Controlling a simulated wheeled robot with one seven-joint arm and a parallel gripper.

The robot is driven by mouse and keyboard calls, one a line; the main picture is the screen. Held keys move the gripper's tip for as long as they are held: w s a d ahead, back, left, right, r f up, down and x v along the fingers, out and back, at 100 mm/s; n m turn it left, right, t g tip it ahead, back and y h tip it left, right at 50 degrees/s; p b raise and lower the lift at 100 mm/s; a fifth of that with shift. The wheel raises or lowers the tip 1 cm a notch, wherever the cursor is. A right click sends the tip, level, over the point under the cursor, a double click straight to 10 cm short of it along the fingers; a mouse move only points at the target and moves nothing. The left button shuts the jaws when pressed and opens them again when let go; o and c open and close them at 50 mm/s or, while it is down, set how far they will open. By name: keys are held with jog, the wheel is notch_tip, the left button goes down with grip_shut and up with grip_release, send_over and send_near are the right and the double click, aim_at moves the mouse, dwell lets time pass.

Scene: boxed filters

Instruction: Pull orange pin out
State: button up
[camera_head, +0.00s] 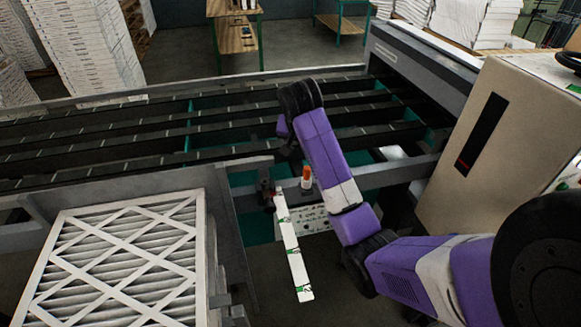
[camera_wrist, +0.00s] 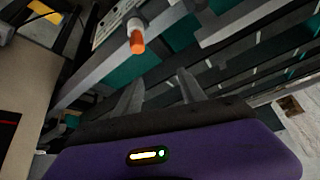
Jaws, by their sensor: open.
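The orange pin (camera_head: 306,173) stands upright in a white round base on the conveyor frame, just left of my purple forearm in the head view. In the wrist view the pin (camera_wrist: 137,43) shows its orange end at the upper left, with the white part behind it. My gripper (camera_wrist: 160,82) has its two grey fingers spread apart with nothing between them. The pin lies beyond the fingertips and slightly to their left in that view, apart from them. In the head view my fingers cannot be made out clearly.
A white bar with green marks (camera_head: 293,248) juts out near the pin. A perforated plate (camera_head: 312,219) is below it. Boxed filters (camera_head: 120,255) stand at the lower left. Dark conveyor rails (camera_head: 130,148) run behind, and a beige cabinet (camera_head: 488,150) stands at the right.

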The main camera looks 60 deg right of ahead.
aim_at(307, 170)
jog(key=shift+m+g+y, duration=0.5)
jog(key=shift+g+y, duration=0.2)
jog(key=shift+g, duration=0.1)
jog(key=s+f+b, duration=0.1)
jog(key=f, duration=0.1)
jog(key=f+b, duration=0.1)
jog(key=f, duration=0.1)
jog(key=s+f+b, duration=0.1)
jog(key=f+b, duration=0.1)
jog(key=f, duration=0.1)
jog(key=shift+s+a, duration=0.35)
jog(key=shift+p+x, duration=0.35)
jog(key=shift+x, duration=0.85)
grip_shut()
jog(key=shift+d, duration=0.1)
jog(key=shift+r, duration=0.1)
jog(key=shift+r+p, duration=0.35)
jog(key=shift+p, duration=0.1)
